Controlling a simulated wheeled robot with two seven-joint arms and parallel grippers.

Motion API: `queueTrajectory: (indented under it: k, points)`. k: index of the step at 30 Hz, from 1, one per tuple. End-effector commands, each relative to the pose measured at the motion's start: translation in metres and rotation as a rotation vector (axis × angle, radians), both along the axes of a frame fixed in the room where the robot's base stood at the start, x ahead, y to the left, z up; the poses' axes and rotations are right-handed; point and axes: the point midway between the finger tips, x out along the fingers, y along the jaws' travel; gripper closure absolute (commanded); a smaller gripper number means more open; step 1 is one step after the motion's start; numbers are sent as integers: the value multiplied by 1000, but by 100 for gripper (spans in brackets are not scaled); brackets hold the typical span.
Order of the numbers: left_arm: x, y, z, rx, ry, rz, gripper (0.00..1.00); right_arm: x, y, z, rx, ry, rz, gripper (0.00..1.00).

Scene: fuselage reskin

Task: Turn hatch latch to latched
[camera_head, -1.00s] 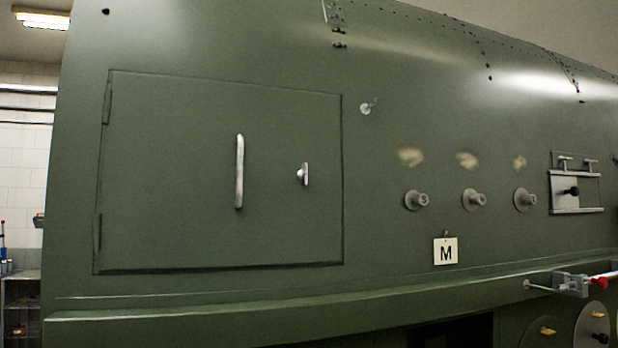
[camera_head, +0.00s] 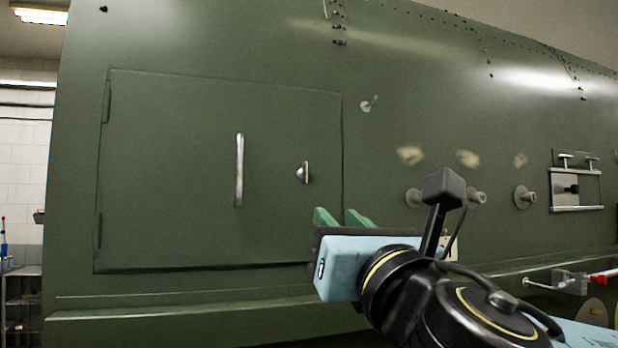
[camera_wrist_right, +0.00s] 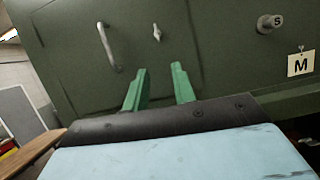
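The hatch (camera_head: 180,200) is a closed green panel in the fuselage side, with hinges along its left edge. A long vertical handle (camera_head: 239,170) sits near its middle. The small silver latch (camera_head: 304,173) is right of the handle, its knob upright in the head view. The latch also shows in the right wrist view (camera_wrist_right: 157,33), ahead of the fingers. My right gripper (camera_head: 340,217) is below and right of the latch, apart from it. Its two green fingers (camera_wrist_right: 160,86) are spread with nothing between them. My left gripper is not in view.
Several round knobs (camera_head: 524,197) stick out right of the hatch. A small bracket with a black knob (camera_head: 575,189) is farther right. The card marked M (camera_wrist_right: 301,64) hangs below the knobs. A ledge (camera_head: 180,318) runs under the hatch.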

Motion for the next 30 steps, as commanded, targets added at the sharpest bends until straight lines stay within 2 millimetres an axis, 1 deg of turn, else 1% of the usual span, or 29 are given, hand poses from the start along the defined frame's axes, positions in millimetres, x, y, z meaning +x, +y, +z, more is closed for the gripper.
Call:
queueTrajectory:
  k: [1, 4, 7, 11, 18, 21, 24, 30]
  points:
    - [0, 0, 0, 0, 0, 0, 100, -2, 0, 7, -25, -24, -12, 74]
    - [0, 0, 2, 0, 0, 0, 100, -1, 1, 13, -49, -43, -23, 74]
    - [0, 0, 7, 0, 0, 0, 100, 7, 3, 18, -52, -46, -25, 74]
    - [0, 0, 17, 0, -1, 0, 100, 28, 10, 28, -50, -42, -25, 74]
    - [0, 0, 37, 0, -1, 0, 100, 73, 24, 48, -50, -43, -24, 74]
    - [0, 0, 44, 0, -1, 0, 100, 88, 30, 54, -48, -43, -22, 74]
    - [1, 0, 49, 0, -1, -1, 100, 100, 33, 59, -48, -43, -23, 74]
    - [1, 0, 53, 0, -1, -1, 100, 112, 37, 62, -48, -44, -21, 74]
